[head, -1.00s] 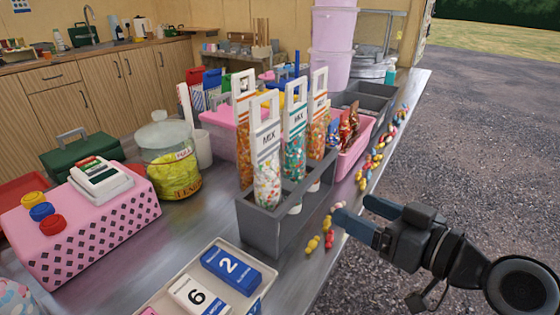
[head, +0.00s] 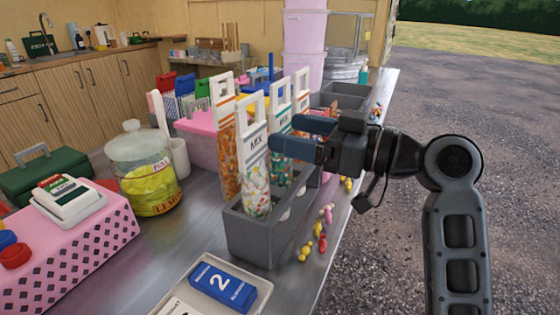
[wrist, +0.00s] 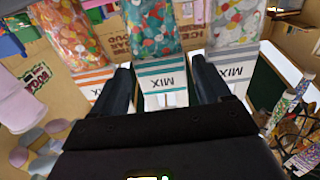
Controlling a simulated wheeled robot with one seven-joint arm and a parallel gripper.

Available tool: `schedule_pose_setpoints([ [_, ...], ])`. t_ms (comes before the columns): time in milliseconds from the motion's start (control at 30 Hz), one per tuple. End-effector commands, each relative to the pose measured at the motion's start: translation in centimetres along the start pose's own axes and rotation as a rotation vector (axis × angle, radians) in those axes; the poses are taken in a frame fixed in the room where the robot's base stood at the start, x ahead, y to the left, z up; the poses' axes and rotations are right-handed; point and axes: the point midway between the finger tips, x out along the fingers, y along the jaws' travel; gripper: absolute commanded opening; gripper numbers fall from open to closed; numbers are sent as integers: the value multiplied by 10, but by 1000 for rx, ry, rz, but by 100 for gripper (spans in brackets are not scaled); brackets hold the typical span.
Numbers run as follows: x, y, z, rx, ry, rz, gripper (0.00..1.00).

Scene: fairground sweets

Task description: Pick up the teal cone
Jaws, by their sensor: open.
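The teal cone (head: 279,108) is a clear sweet bag with teal bands, a MIX label and a white loop handle. It stands upright in the grey rack (head: 262,240), partly hidden in the head view by my gripper (head: 278,134) and the nearer navy-banded cone (head: 255,183). In the wrist view the picture is upside down, and the teal cone (wrist: 162,68) lies centrally, its handle framed between my open fingers (wrist: 161,82). I cannot tell whether they touch it. An orange-banded cone (wrist: 93,78) is to the left and the navy-banded cone (wrist: 234,67) to the right.
Another orange-filled cone (head: 226,150) stands at the rack's left. A lidded sweet jar (head: 143,175) and pink tub (head: 196,135) are to the left. Loose sweets (head: 322,230) lie along the counter's right edge. A tray (head: 206,258) with a blue number block is in front.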

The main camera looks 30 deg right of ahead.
Motion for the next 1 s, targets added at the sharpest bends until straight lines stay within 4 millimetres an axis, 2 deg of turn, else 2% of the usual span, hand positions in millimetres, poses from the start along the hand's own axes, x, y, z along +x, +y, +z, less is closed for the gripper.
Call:
schedule_pose_setpoints([
  [100, 19, 0, -2, 1, 0, -4, 77],
  [200, 28, 0, -2, 0, 0, -3, 77],
  [433, 30, 0, -1, 0, 0, 0, 76],
  [1000, 29, 0, -1, 0, 0, 0, 21],
])
